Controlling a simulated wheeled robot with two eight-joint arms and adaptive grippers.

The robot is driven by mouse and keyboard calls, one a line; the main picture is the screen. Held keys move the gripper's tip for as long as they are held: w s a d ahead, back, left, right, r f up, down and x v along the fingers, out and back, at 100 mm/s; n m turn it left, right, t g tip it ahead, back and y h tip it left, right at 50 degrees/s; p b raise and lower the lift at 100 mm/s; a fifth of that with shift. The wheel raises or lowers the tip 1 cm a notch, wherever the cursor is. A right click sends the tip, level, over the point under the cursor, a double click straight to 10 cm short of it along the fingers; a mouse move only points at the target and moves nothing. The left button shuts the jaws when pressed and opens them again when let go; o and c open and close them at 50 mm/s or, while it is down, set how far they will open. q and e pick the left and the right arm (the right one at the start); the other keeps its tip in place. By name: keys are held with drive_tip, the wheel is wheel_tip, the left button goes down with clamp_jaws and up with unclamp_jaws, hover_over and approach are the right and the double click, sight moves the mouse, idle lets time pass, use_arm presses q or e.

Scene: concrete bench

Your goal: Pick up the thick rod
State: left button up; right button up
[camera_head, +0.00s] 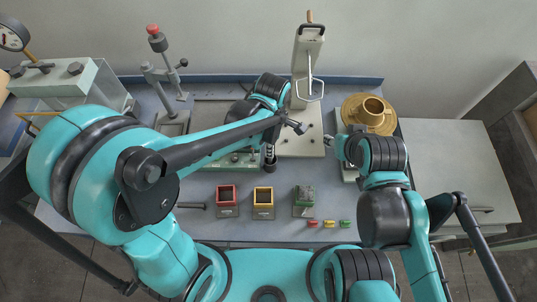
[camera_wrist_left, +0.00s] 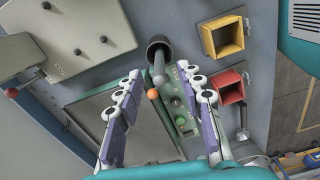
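In the left wrist view a thick grey rod (camera_wrist_left: 158,72) stands out of a round black holder (camera_wrist_left: 157,46). The black holder also shows in the head view (camera_head: 270,158), just below my left forearm. My left gripper (camera_wrist_left: 168,82) is open and empty. In the left wrist view the rod shows between its fingertips; I cannot tell whether they are level with it. No contact is visible. In the head view my left fingers are mostly hidden by the arm.
A green panel (camera_wrist_left: 180,120) with buttons lies beside the holder. A dark rod (camera_head: 190,206) lies left of the red box. A white press (camera_head: 305,65) stands behind.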

use_arm(q)
wheel_tip(320, 180, down, 6)
drive_tip(key=shift+w+a+r+b, duration=0.1)
drive_tip(key=shift+a+b, duration=0.05)
drive_tip(key=shift+b, duration=0.75)
clamp_jaws()
